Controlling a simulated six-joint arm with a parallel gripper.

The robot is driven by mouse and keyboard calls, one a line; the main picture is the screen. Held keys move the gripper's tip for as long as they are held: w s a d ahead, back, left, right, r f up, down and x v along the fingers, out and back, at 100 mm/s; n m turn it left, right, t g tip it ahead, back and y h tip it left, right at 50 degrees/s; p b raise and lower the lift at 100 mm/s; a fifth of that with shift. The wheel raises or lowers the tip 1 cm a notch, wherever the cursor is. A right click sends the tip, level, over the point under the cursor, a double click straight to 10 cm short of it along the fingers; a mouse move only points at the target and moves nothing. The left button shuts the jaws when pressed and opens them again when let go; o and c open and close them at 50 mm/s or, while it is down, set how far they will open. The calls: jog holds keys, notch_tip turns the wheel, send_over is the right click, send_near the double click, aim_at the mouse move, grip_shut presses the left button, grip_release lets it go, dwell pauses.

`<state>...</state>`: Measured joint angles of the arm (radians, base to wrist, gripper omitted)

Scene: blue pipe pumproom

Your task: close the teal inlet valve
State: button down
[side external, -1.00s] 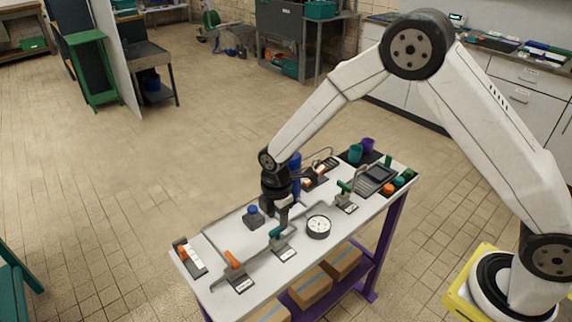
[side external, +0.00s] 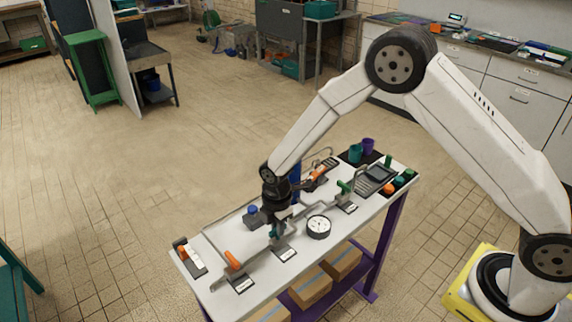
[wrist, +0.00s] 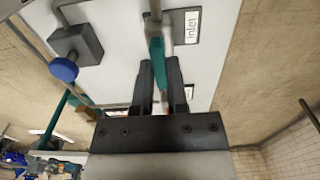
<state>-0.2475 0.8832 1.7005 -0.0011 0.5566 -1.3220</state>
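The teal inlet valve handle (side external: 272,233) is on the pipework at the front of the bench, beside a small white label. In the wrist view the teal handle (wrist: 157,55) runs between my two fingers, next to the label reading "Inlet" (wrist: 193,27). My gripper (side external: 275,222) is down at the handle, with one finger on each side of it (wrist: 159,68). The gap between the fingers is about as wide as the handle. I cannot tell whether they press on it. My gripper hides part of the valve in the side view.
A blue-knobbed block (side external: 252,213) stands left of my gripper, and a round gauge (side external: 318,227) stands to the right. An orange-handled valve (side external: 232,260) is at the front left, and a green-handled one (side external: 343,187) is further right. Pipes run between them.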

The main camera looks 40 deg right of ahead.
jog(key=shift+m, duration=0.3)
jog(key=m, duration=0.8)
jog(key=shift+m, duration=0.3)
jog(key=m, duration=0.4)
jog(key=shift+m, duration=2.5)
jog(key=c, duration=0.6)
grip_release()
jog(key=shift+c, duration=0.2)
